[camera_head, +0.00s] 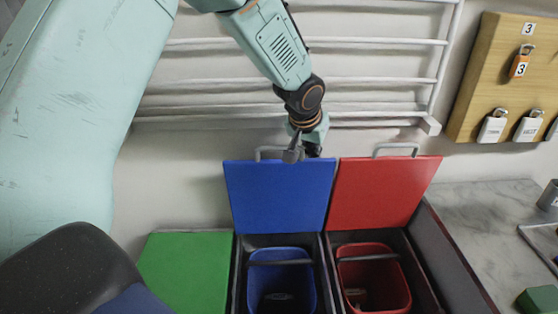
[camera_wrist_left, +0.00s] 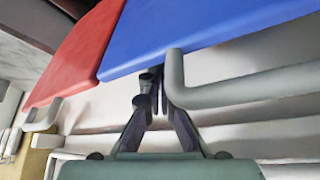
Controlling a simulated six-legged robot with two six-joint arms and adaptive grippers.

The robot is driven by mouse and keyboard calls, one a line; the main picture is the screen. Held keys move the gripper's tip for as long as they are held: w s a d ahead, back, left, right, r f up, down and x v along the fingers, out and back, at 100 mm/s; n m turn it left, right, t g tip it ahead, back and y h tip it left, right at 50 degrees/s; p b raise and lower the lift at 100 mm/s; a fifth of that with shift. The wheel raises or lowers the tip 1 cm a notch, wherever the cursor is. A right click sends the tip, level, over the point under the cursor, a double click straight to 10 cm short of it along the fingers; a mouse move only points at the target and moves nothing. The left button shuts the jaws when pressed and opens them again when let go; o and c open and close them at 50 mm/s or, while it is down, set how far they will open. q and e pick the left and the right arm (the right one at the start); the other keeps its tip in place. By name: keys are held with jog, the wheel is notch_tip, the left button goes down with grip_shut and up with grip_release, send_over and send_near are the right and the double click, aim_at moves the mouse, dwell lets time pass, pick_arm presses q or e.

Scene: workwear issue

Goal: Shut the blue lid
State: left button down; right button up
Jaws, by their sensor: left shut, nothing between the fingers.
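The blue lid (camera_head: 278,195) stands open, tilted up behind its bin compartment with the blue bucket (camera_head: 281,282). A grey bar handle (camera_head: 258,151) sits on its top edge. My left gripper (camera_head: 299,153) is shut and empty at the lid's top edge, by the right part of the handle. In the left wrist view the closed fingers (camera_wrist_left: 153,82) are beside the bent handle (camera_wrist_left: 205,97), near the edge of the blue lid (camera_wrist_left: 195,30). Whether they touch it I cannot tell. My right gripper is not in view.
The red lid (camera_head: 383,193) stands open to the right, above a red bucket (camera_head: 372,282). The green lid (camera_head: 186,268) lies shut to the left. A white rail rack (camera_head: 390,80) is on the wall behind. A marble counter (camera_head: 478,222) lies at right, below a padlock board (camera_head: 480,75).

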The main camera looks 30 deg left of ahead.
pick_arm(q)
jog(key=shift+f, duration=0.3)
jog(key=shift+s+d+f+b, duration=0.15)
jog(key=shift+s+d+b, duration=0.7)
jog(key=shift+s+b, duration=0.4)
jog(key=shift+s+d+f+b, duration=0.1)
jog(key=shift+s+d+b, duration=0.5)
jog(key=shift+s, duration=0.2)
notch_tip(320, 180, up, 10)
jog(key=p, duration=0.9)
send_over(318, 174)
jog(key=s+d, duration=0.1)
jog(key=s, duration=0.2)
jog(key=shift+d, duration=0.1)
jog(key=shift+w, duration=0.1)
